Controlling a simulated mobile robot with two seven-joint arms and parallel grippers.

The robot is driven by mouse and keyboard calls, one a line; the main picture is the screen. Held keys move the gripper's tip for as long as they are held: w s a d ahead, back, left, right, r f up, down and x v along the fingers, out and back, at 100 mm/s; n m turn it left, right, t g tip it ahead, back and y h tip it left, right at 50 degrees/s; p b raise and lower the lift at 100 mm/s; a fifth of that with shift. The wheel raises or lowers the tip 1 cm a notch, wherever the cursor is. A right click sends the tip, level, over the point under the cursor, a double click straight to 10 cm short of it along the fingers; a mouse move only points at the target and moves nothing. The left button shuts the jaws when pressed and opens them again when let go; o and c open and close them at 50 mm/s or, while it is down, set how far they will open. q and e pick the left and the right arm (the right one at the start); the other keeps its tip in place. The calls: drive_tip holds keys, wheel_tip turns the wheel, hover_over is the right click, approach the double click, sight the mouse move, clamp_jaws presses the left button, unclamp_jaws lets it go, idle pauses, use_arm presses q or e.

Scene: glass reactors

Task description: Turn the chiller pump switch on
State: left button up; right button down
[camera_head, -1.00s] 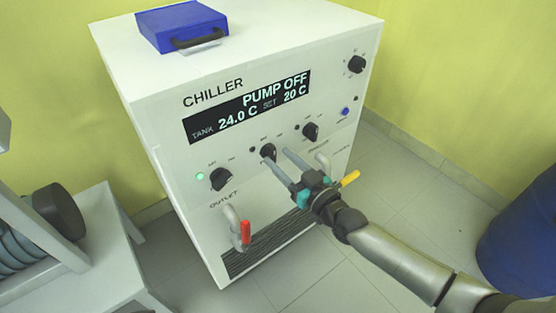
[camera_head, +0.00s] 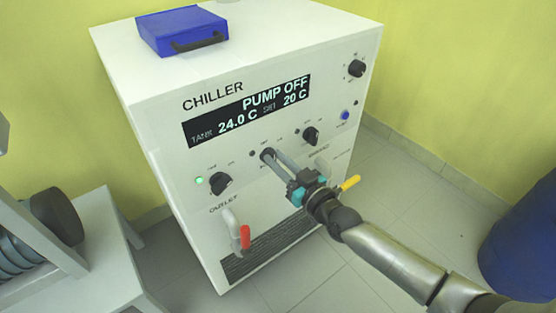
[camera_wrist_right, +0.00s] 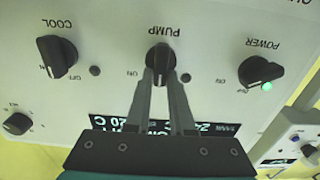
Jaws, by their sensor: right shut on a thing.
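The white chiller (camera_head: 160,120) stands in front of me. Its display (camera_head: 247,108) reads PUMP OFF, tank 24.0 C and set 20 C. The black pump switch (camera_head: 266,154) is the middle knob below the display, and it also shows under the PUMP label in the right wrist view (camera_wrist_right: 160,54). My right gripper (camera_head: 273,157) has its two fingers at the pump switch, one on each side, shut on it. The fingers show from behind in the right wrist view (camera_wrist_right: 161,75) and cover part of the knob. My left gripper is not in view.
The power knob (camera_head: 220,183) with a lit green lamp is left of the pump switch, and the cool knob (camera_head: 311,136) is right. Below are a red-handled outlet valve (camera_head: 245,237) and a yellow handle (camera_head: 350,183). A blue barrel (camera_head: 520,240) stands at right.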

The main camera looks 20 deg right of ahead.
drive_tip(key=shift+m, duration=0.3)
idle(0.4)
drive_tip(key=m, duration=0.3)
drive_tip(key=shift+w+d+m, duration=0.1)
drive_tip(key=shift+d+m, duration=0.15)
drive_tip(key=shift+m, duration=0.15)
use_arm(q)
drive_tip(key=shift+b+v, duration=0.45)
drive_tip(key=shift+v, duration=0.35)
use_arm(e)
drive_tip(key=shift+w+d+f+m, duration=0.1)
drive_tip(key=shift+f+m, duration=0.05)
drive_tip(key=shift+m, duration=1.1)
drive_tip(key=shift+s+d+f+m, duration=0.1)
drive_tip(key=shift+m, duration=1.1)
drive_tip(key=shift+w+d+f+m, duration=0.1)
drive_tip(key=shift+f+m, duration=0.05)
drive_tip(key=shift+m, duration=1.1)
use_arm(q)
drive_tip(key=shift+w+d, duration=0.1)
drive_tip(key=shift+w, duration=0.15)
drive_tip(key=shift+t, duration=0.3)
use_arm(e)
drive_tip(key=c, duration=0.8)
unclamp_jaws()
